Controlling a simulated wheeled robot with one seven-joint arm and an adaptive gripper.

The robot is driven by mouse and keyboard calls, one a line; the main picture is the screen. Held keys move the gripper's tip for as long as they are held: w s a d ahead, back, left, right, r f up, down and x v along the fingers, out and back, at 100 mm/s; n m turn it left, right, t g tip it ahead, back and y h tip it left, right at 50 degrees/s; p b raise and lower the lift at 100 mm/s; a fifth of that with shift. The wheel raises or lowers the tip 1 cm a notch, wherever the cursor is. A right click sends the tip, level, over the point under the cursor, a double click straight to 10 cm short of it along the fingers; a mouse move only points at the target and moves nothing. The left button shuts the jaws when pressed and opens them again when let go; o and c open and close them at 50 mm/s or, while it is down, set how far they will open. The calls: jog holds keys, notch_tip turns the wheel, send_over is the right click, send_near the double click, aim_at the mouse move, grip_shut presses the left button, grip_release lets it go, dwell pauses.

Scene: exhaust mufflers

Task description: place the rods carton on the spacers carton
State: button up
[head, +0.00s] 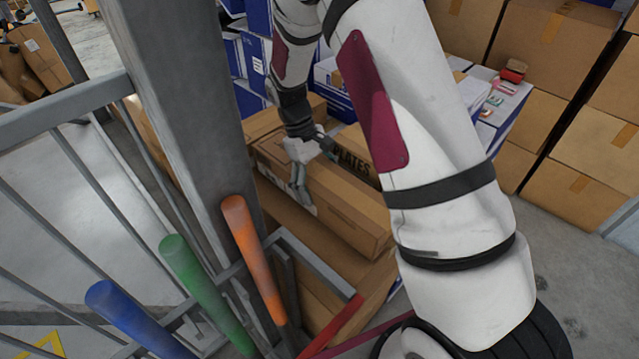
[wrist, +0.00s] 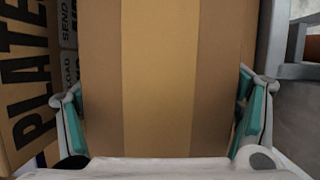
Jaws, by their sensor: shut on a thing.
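My gripper (head: 301,178) is shut on a long brown carton (head: 345,208); its teal-padded fingers sit on both sides of the carton. In the wrist view the held carton (wrist: 160,70) fills the space between the fingers, with a pale tape band down its middle. No name is readable on it, so I cannot confirm that it is the rods carton. A larger brown carton (head: 372,292) is below it; whether the two touch is unclear. I cannot read a spacers label anywhere.
A carton marked PLATES (head: 352,160) is close beside the held one. A grey post (head: 185,100) and railing stand at left, with blue, green and orange tubes (head: 255,258) in front. Stacked cartons (head: 545,45) fill the back right. Grey floor shows at right.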

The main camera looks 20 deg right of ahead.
jog(key=o, duration=1.9)
jog(key=shift+f, duration=0.1)
